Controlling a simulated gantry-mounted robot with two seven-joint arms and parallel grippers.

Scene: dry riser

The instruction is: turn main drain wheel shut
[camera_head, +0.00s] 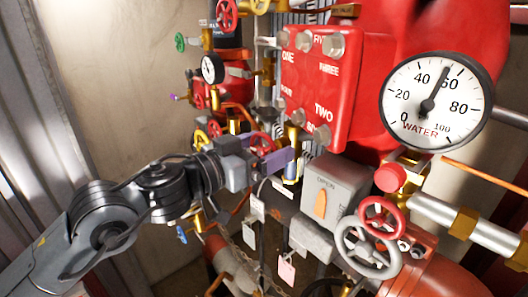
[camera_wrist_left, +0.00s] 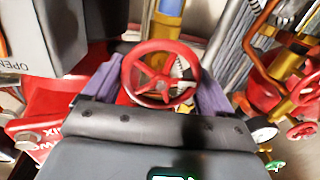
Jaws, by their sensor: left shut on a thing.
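A red spoked handwheel (camera_wrist_left: 160,82) sits between the two purple fingers of my left gripper (camera_wrist_left: 162,88) in the left wrist view. The fingers are shut on its rim from both sides. In the head view my left arm comes in from the left and its gripper (camera_head: 280,162) points right at the pipework. Part of a red wheel (camera_head: 262,141) shows just above the gripper there. The wheel's far side and stem are partly hidden by the gripper. No label naming the main drain is readable. My right gripper is not in view.
A grey box with an orange lever (camera_head: 321,204) stands close right of the gripper. A red numbered panel (camera_head: 318,85) is above it. A large water gauge (camera_head: 436,103), a red wheel (camera_head: 381,200) and a grey wheel (camera_head: 368,265) are at the right. Hanging tags are below.

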